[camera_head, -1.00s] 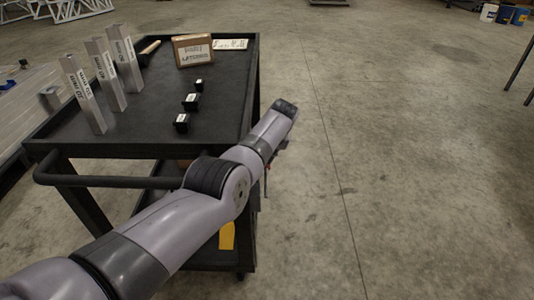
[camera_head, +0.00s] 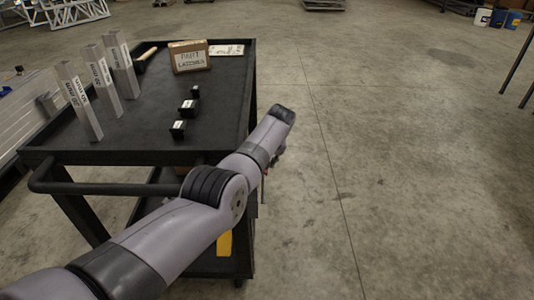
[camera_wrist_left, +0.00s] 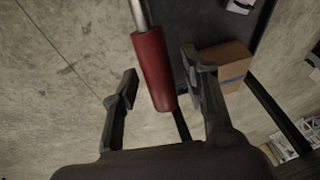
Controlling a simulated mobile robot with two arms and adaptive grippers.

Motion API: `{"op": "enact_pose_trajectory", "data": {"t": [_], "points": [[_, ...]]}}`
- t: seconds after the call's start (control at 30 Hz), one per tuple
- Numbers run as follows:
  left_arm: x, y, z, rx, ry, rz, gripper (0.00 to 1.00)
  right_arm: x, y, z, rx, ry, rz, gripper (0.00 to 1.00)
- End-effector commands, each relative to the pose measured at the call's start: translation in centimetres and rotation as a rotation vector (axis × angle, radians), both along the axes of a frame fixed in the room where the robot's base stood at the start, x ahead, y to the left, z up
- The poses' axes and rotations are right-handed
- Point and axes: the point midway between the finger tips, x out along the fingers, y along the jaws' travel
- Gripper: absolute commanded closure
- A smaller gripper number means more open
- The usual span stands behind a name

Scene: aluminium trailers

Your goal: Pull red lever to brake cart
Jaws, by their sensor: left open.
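The red lever (camera_wrist_left: 153,70) shows in the left wrist view as a red grip on a metal rod, coming in from the top. Its lower end lies between the two fingers of my left gripper (camera_wrist_left: 158,76), which is open, with a visible gap on the left side. I cannot tell whether the right finger touches it. In the head view my left arm reaches over the near right side of the black cart (camera_head: 140,157); the gripper is mostly hidden behind the wrist. A small red piece shows below the wrist. My right gripper is not in view.
On the cart top stand several upright metal bars (camera_head: 101,74), small black blocks (camera_head: 178,129) and a cardboard box (camera_head: 189,57). A yellow item (camera_head: 224,244) is on the lower shelf. A metal frame (camera_head: 25,115) is at left.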

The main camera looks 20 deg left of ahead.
Motion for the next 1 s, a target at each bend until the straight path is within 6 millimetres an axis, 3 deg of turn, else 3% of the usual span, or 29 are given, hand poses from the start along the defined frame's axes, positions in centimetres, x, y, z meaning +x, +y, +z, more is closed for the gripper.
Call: {"op": "enact_pose_trajectory", "data": {"t": [0.27,0.6,0.8,1.0], "points": [[-0.7,-0.8,2.5,-0.002,-0.004,-0.001,0.59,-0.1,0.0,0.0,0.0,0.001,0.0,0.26],[-2.4,-2.7,8.8,-0.002,-0.004,-0.002,0.59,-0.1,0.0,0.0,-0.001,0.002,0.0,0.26],[-2.9,-3.2,10.5,-0.001,0.0,-0.001,0.59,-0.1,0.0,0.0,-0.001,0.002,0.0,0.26],[-3.0,-3.2,10.7,0.0,0.001,0.0,0.59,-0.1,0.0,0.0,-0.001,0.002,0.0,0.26]]}}
